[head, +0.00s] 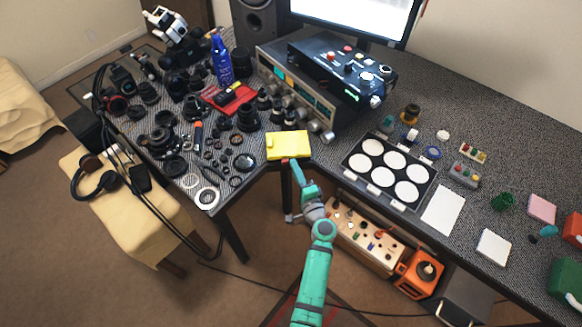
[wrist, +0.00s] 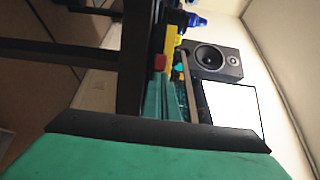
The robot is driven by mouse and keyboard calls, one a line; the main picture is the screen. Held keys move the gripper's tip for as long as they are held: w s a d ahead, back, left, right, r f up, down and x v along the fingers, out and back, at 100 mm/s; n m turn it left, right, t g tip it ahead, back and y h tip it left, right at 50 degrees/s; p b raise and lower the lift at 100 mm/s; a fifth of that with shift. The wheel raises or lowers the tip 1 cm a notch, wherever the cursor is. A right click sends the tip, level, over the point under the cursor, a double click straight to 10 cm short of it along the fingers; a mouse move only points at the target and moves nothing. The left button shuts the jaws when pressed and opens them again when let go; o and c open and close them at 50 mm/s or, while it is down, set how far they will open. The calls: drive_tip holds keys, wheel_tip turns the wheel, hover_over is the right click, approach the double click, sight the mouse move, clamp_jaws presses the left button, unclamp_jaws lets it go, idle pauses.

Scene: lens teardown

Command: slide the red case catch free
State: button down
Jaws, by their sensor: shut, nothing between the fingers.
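The yellow case (head: 289,145) lies at the front edge of the desk, near the inner corner. The red catch (head: 285,161) shows as a small red spot at its near edge, partly hidden by my gripper. In the wrist view, the red catch (wrist: 160,62) is a small red block just beyond my fingertips, with part of the yellow case (wrist: 171,43) behind it. My gripper (head: 293,166) is shut and empty, close to the case's front edge. In the wrist view its green fingers (wrist: 166,82) point toward the catch. I cannot tell whether they touch it.
Many lens parts and rings crowd the desk left of the case. A grey instrument (head: 300,92) stands behind it. A tray of white discs (head: 432,170) lies to the right. Below the desk is a control box (head: 362,237). A chair (head: 150,215) stands at the left.

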drive_tip(key=shift+a, duration=0.4)
drive_tip(key=d, duration=0.5)
approach(302, 158)
drive_tip(key=v, duration=0.4)
drive_tip(key=shift+s, duration=0.15)
idle(0.4)
